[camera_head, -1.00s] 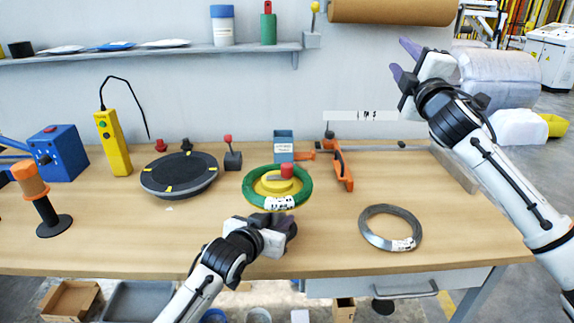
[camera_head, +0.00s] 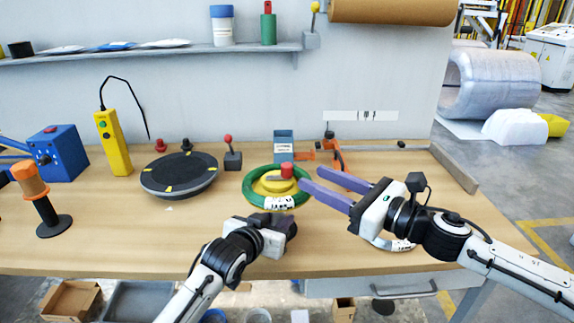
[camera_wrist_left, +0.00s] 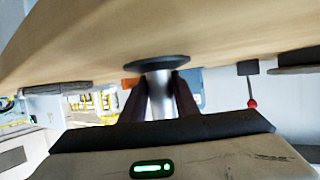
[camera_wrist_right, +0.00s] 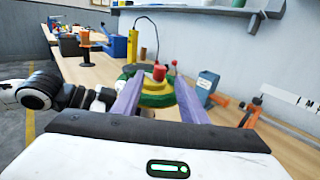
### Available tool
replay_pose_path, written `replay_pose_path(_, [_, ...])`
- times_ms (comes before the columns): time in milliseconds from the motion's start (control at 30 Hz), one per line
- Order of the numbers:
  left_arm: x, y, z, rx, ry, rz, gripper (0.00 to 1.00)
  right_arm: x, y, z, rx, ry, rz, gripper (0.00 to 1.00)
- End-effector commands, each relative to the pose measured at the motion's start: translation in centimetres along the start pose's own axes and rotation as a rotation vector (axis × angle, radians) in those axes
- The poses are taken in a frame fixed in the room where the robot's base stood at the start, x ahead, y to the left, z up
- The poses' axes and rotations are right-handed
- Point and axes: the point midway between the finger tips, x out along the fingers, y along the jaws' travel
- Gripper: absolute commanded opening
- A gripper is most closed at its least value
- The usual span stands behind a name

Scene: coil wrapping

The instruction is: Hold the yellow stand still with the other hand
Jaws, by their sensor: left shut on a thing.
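The yellow stand (camera_head: 272,188) is a round disc with a red knob (camera_head: 287,170) on top. It sits on the table with the green coil (camera_head: 250,196) around it. My left gripper (camera_head: 288,226) is low in front of the coil. In the left wrist view it is shut on a silver post (camera_wrist_left: 158,92) with a dark round base (camera_wrist_left: 155,62); whether this post belongs to the stand I cannot tell. My right gripper (camera_head: 310,177) is open and empty, its purple fingers just right of the coil. The right wrist view shows the stand (camera_wrist_right: 158,86) between and beyond the fingers.
A grey wire coil (camera_head: 385,243) is mostly hidden under my right gripper. A black turntable (camera_head: 178,175), a red-knobbed block (camera_head: 232,160), a blue-grey box (camera_head: 284,145) and an orange clamp (camera_head: 333,150) stand around.

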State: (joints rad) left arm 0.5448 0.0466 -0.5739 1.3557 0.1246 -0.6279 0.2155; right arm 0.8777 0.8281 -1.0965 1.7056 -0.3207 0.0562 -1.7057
Motion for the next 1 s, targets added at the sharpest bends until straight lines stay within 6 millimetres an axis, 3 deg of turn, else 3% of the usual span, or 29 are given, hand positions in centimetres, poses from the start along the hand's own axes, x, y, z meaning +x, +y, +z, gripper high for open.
replay_pose_path(33, [0.1,0.0,0.7,0.000,-0.015,0.000,0.00,1.2,0.1,0.2,0.000,-0.004,0.002,0.39])
replay_pose_path(200, [0.1,0.0,0.8,0.000,-0.015,0.000,0.00,4.8,0.1,0.1,0.002,-0.003,0.001,0.39])
replay_pose_path(400, [0.1,0.0,0.8,0.000,-0.015,0.000,0.00,7.9,0.0,0.1,0.002,-0.002,-0.001,0.39])
replay_pose_path(600, [0.1,0.0,0.8,0.000,-0.016,0.000,0.00,9.2,-0.1,0.1,0.003,-0.002,-0.001,0.39])
replay_pose_path(867, [0.1,0.0,0.8,0.000,-0.016,0.000,0.00,9.3,-0.1,0.1,0.002,-0.001,-0.002,0.39])
replay_pose_path(1000, [0.1,0.0,0.8,0.000,-0.016,0.000,0.00,9.3,-0.1,0.1,0.003,-0.001,-0.002,0.19])
